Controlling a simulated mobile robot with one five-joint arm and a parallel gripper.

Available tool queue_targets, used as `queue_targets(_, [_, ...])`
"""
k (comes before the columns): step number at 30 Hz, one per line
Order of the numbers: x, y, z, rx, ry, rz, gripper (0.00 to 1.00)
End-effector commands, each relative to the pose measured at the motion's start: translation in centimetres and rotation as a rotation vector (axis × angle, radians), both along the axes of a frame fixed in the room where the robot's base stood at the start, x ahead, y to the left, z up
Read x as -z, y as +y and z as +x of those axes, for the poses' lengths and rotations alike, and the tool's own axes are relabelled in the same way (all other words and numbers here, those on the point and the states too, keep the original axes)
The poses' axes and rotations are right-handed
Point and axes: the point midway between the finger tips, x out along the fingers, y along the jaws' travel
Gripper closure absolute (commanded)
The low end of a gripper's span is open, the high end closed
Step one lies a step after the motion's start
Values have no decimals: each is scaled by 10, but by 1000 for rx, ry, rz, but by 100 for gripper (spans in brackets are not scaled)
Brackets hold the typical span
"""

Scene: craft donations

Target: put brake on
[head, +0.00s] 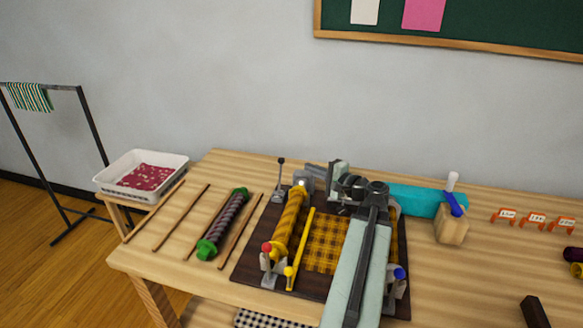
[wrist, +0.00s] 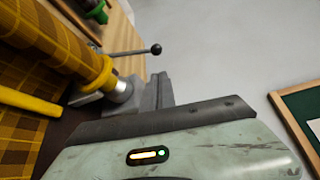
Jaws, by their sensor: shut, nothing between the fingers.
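A grey lever with a black ball knob (head: 281,161) stands upright at the back left corner of a dark weaving-frame base (head: 250,270). In the wrist view the lever (wrist: 130,51) runs sideways from a grey bracket, its knob toward the wall. A yellow plaid cloth roll (head: 290,222) sits in front of it. My gripper (wrist: 162,88) is shut and empty; its grey fingers are close to the bracket and a little apart from the lever knob. My arm covers the base's right part. No label shows which lever is the brake.
A green-ended spool (head: 222,222) and thin sticks lie left. A wooden block (head: 452,226) and small number tags (head: 536,218) are right. A white basket (head: 165,160) stands left.

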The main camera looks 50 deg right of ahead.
Motion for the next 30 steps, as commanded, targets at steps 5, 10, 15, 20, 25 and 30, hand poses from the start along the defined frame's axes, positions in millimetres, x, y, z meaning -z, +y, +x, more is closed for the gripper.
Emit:
queue_targets(5, [-1, 1, 1, -2, 2, -1, 100])
queue_targets(10, [1, 0, 13, -6, 3, -1, 100])
queue_targets(15, [5, -2, 46, -7, 3, -1, 100])
queue_targets(20, [8, -3, 76, -6, 4, -1, 100])
queue_targets(25, [10, -4, 96, -5, 4, -2, 100])
queue_targets(30, [10, -4, 101, -3, 4, -3, 100])
